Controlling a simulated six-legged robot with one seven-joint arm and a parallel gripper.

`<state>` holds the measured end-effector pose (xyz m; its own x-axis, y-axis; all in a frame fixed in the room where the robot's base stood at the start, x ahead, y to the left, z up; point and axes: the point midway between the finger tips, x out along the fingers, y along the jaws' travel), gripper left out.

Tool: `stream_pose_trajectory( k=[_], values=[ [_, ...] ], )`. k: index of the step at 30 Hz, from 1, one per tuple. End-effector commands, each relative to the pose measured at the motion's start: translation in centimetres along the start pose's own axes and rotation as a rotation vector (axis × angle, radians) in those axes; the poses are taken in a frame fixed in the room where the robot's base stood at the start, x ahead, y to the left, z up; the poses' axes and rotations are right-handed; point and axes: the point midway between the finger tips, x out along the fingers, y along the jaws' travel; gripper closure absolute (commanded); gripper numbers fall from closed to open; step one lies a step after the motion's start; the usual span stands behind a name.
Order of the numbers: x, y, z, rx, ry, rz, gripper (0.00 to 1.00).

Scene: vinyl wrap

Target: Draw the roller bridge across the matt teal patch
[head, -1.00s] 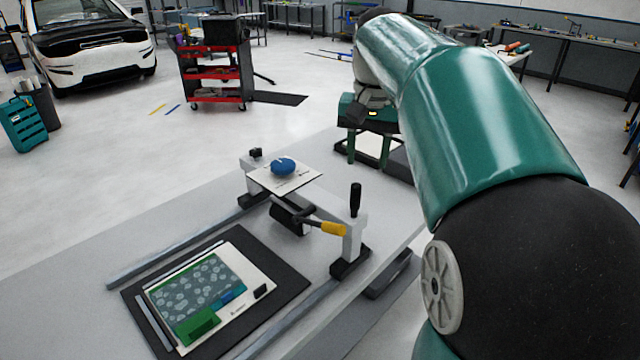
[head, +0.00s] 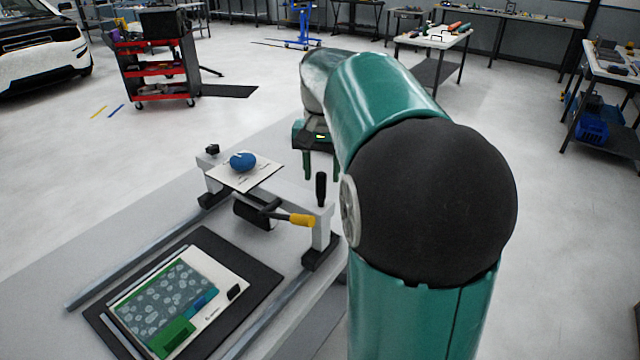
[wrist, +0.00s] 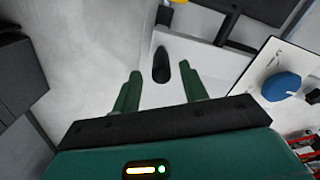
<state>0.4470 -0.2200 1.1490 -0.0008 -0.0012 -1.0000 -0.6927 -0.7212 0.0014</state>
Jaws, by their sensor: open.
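The roller bridge (head: 316,232) spans two rails on the grey table, with a black roller under it, a yellow-ended lever (head: 301,220) and an upright black handle (head: 320,188) on its right post. The matt teal patch (head: 168,300), covered in pale bubble-like spots, lies on a panel on a black mat in front of the bridge. My gripper (wrist: 160,88) is open and empty. In the wrist view the black handle (wrist: 161,65) shows beyond and between its green fingers, apparently untouched.
A white card with a blue object (head: 242,161) rests on top of the bridge. A rail (head: 130,264) runs along the left side of the mat. A red tool cart (head: 160,70) stands on the floor behind. Workbenches line the back wall.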

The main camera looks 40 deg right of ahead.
Motion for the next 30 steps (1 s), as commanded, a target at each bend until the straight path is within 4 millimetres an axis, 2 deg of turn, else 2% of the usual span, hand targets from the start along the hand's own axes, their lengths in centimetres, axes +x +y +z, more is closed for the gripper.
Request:
stream_pose_trajectory(
  k=[3,7,17,18,20,24,30],
  values=[
    [2.2,-0.1,0.0,-0.001,-0.003,0.001,0.57],
    [3.6,-0.3,0.0,-0.002,-0.003,0.001,0.57],
    [4.1,-0.4,-0.1,-0.002,0.001,0.000,0.57],
    [4.1,-0.4,-0.1,-0.002,0.000,0.000,0.59],
    [4.1,-0.4,-0.1,-0.002,0.000,0.000,0.70],
    [4.1,-0.4,-0.1,-0.002,0.000,0.000,0.98],
    [4.1,-0.4,-0.1,-0.002,0.000,0.000,1.00]
  ],
)
